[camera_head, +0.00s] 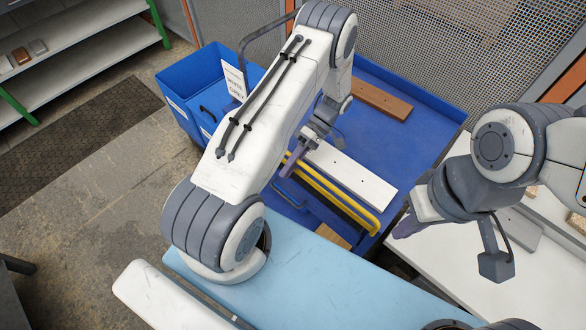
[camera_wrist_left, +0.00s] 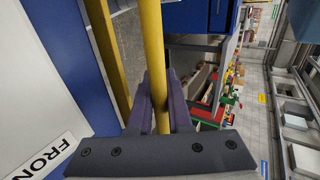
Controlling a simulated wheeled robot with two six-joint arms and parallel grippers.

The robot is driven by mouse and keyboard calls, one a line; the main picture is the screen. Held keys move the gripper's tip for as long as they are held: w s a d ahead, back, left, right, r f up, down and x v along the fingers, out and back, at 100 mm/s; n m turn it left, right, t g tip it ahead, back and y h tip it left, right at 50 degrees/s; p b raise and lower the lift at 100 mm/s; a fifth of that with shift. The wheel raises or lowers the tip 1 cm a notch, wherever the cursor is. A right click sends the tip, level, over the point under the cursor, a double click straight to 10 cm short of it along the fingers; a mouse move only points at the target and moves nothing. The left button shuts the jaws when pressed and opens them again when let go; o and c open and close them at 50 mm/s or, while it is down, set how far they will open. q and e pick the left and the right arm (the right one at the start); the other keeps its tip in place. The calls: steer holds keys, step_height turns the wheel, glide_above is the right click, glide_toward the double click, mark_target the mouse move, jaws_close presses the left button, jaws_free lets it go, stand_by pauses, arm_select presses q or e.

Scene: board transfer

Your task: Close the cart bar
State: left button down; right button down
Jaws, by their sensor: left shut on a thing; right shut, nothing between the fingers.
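The blue cart (camera_head: 428,120) stands beyond the light blue surface, with a yellow bar (camera_head: 345,199) along its near side. My left gripper (camera_head: 291,163) is at the bar's left end, partly hidden by its own arm. In the left wrist view, its purple fingers (camera_wrist_left: 161,95) are shut on the yellow bar (camera_wrist_left: 151,35), which runs between them. A second yellow length lies just left of it. My right gripper (camera_head: 407,226) is shut and empty, to the right of the cart, apart from the bar.
A white board (camera_head: 350,175) and a brown board (camera_head: 380,100) lie in the cart. A blue bin (camera_head: 190,85) with a sign stands left of it. The light blue surface (camera_head: 320,290) is in front, and a white table (camera_head: 460,280) is at right.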

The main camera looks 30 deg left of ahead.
arm_select(q)
steer(key=shift+w, duration=0.1)
steer(key=c, duration=1.1)
jaws_free()
steer(key=b+v, duration=0.3)
steer(key=v, duration=0.6)
steer(key=shift+w+d+r, duration=0.1)
steer(key=shift+w, duration=0.2)
steer(key=shift+w+r, duration=0.3)
steer(key=shift+r, duration=0.05)
steer(key=shift+d, duration=0.1)
